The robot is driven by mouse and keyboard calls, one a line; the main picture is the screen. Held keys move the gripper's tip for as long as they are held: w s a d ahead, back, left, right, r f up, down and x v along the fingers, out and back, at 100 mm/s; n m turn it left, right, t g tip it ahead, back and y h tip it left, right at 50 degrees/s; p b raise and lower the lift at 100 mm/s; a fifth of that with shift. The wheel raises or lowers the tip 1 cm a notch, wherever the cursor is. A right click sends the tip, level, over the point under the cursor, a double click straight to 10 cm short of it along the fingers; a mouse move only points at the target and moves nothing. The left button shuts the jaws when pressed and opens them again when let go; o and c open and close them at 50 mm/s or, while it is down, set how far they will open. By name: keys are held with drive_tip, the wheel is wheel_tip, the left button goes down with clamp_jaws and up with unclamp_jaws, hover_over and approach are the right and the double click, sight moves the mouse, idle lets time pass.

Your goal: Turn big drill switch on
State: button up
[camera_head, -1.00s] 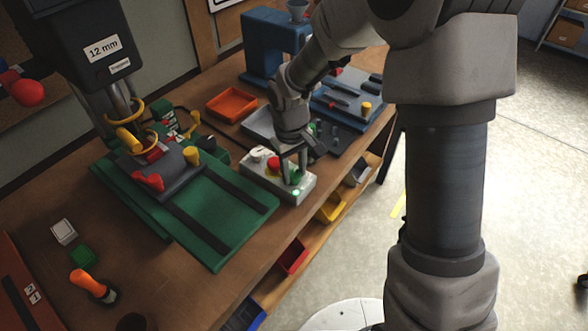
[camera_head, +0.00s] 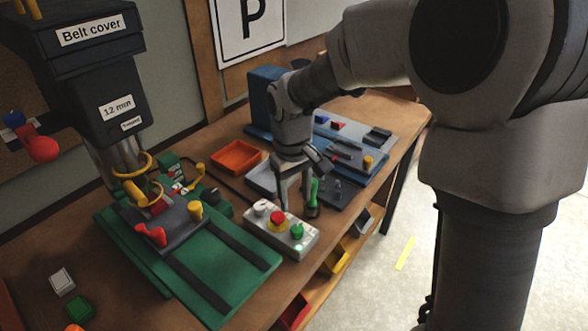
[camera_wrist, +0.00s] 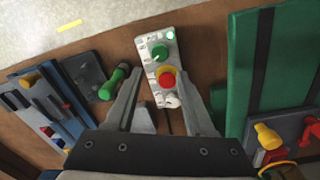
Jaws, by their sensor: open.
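The control box (camera_head: 292,240) is light grey and lies on the bench beside the green drill base (camera_head: 215,265). It carries a white knob (camera_head: 262,207), a red button (camera_head: 278,219) on a yellow ring and a green switch (camera_head: 296,231). A small green lamp (camera_head: 298,247) next to the green switch is lit. In the wrist view, the green switch (camera_wrist: 160,53) and red button (camera_wrist: 166,80) show ahead between the fingers. My gripper (camera_head: 294,205) is open and empty, above and behind the box, apart from the switch. The big drill (camera_head: 90,70) stands at left.
An orange tray (camera_head: 236,158) and a blue tool board (camera_head: 350,145) lie farther back. Red and yellow clamps (camera_head: 152,235) are on the drill base. Yellow bins (camera_head: 328,262) hang below the bench edge.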

wheel_tip(320, 180, up, 8)
drive_tip(key=shift+a+f, duration=0.15)
drive_tip(key=shift+f, duration=0.1)
drive_tip(key=shift+s, duration=0.1)
drive_tip(key=s+d+r+m+t, duration=0.2)
drive_tip(key=s+d, duration=0.4)
drive_tip(key=s, duration=0.3)
drive_tip(key=s+d+r+m+t, duration=0.3)
drive_tip(key=s+d+m, duration=0.1)
drive_tip(key=s+d, duration=0.3)
drive_tip(key=shift+s+d+r, duration=0.2)
drive_tip(key=shift+s+r, duration=0.1)
drive_tip(key=shift+s, duration=0.9)
